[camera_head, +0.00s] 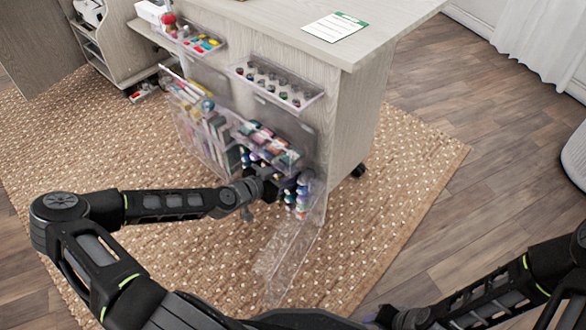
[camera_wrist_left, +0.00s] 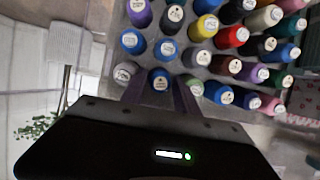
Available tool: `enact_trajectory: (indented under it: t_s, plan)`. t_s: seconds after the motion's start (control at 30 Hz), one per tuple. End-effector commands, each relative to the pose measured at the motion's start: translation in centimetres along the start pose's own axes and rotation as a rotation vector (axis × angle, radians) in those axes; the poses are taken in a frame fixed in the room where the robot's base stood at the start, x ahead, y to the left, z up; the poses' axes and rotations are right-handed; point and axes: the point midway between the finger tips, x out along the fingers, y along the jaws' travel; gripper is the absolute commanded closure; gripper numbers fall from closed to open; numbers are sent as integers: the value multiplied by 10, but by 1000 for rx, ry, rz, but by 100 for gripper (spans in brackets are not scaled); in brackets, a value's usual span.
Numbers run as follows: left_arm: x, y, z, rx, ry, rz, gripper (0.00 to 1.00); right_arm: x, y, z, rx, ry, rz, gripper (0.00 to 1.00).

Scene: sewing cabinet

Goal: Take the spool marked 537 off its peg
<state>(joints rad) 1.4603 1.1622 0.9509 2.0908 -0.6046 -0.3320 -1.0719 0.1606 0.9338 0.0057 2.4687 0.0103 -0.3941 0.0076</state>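Several thread spools sit in rows on pegs in a clear rack. In the left wrist view I see their round white labels, too small to read, so I cannot tell which spool is 537. My left gripper (camera_head: 268,184) is at the rack in the head view and hides some spools. In the left wrist view its two dark fingers (camera_wrist_left: 160,92) stand on either side of a blue spool (camera_wrist_left: 160,79), with a small gap visible, and look open. My right forearm comes in at the lower right; its gripper end (camera_head: 388,317) is dark and cut off by the bottom edge.
The clear rack's transparent door (camera_head: 284,262) hangs low beside the spools. Clear trays of bottles (camera_head: 280,84) and colourful items (camera_head: 196,40) are fixed above. The cabinet top (camera_head: 300,12) carries a green-and-white card (camera_head: 335,27). The rug (camera_head: 390,190) in front is clear.

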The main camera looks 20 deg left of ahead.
Motion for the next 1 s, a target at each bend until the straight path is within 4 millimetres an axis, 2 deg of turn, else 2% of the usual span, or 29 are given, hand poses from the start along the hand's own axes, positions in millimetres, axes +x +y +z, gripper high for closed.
enact_trajectory:
  t_s: [0.3,0.77,1.0]
  plan:
    - [0,0,0,0,0,0,63,0,0,0,0,0,0,64]
    - [0,0,0,0,0,0,100,0,0,0,0,0,0,64]
    - [0,0,0,0,0,0,100,0,0,0,0,0,0,64]
